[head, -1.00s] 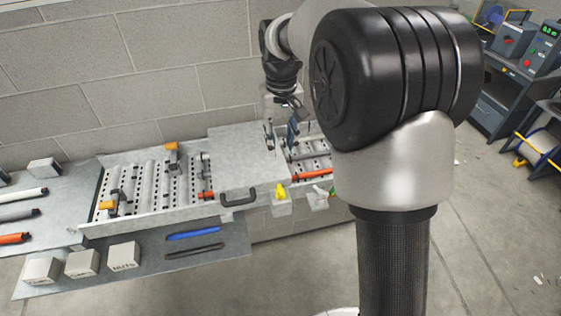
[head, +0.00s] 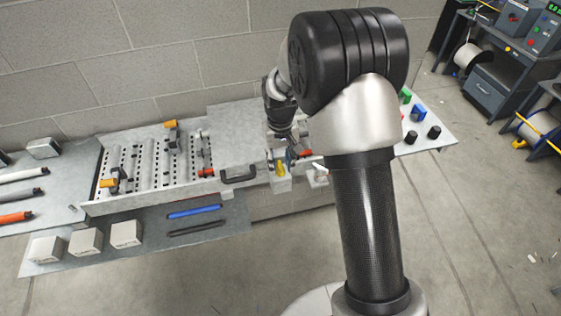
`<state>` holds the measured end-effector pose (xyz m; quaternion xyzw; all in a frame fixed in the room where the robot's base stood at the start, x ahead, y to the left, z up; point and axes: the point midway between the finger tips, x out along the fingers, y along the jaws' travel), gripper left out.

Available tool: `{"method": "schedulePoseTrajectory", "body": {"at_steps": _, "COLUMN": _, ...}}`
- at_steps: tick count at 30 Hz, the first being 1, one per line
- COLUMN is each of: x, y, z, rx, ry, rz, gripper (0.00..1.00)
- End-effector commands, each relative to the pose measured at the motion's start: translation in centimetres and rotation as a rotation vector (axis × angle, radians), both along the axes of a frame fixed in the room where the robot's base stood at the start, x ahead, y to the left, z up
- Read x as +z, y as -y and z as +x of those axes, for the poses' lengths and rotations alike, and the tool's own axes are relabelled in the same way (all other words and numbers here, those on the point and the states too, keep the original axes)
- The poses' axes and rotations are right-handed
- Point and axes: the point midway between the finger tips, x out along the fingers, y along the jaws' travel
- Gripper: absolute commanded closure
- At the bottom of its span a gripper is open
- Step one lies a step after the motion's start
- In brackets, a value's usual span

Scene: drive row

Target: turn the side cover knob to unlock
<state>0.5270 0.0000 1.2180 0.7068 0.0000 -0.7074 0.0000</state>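The yellow knob (head: 281,168) is on the front side of the conveyor bench, right of the black handle (head: 238,177) of the flat grey cover (head: 235,130). My arm comes down from behind over the bench. My gripper (head: 281,158) is right at the yellow knob, just above or around it. It is too small and partly covered to tell whether it touches the knob or how far its fingers are apart. My arm hides the bench just right of the knob.
A roller bed (head: 150,170) with orange-topped parts lies left of the cover. A lower shelf holds white boxes (head: 86,242), a blue bar (head: 194,211) and a dark bar. A tabletop at right carries black (head: 434,132), green and blue items. The floor in front is clear.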

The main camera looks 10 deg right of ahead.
Motion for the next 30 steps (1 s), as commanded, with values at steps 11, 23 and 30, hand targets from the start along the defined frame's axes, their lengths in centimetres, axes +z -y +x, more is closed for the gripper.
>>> {"method": "schedulePoseTrajectory", "body": {"at_steps": 11, "x": -0.28, "y": 0.00, "z": 0.01, "rx": 0.000, "ry": 0.001, "rz": 0.000, "gripper": 0.73}}
{"method": "schedulePoseTrajectory", "body": {"at_steps": 23, "x": -0.25, "y": 0.00, "z": 0.02, "rx": 0.000, "ry": 0.001, "rz": 0.000, "gripper": 1.00}}
{"method": "schedulePoseTrajectory", "body": {"at_steps": 30, "x": -0.24, "y": 0.00, "z": 0.02, "rx": 0.000, "ry": 0.001, "rz": 0.000, "gripper": 1.00}}
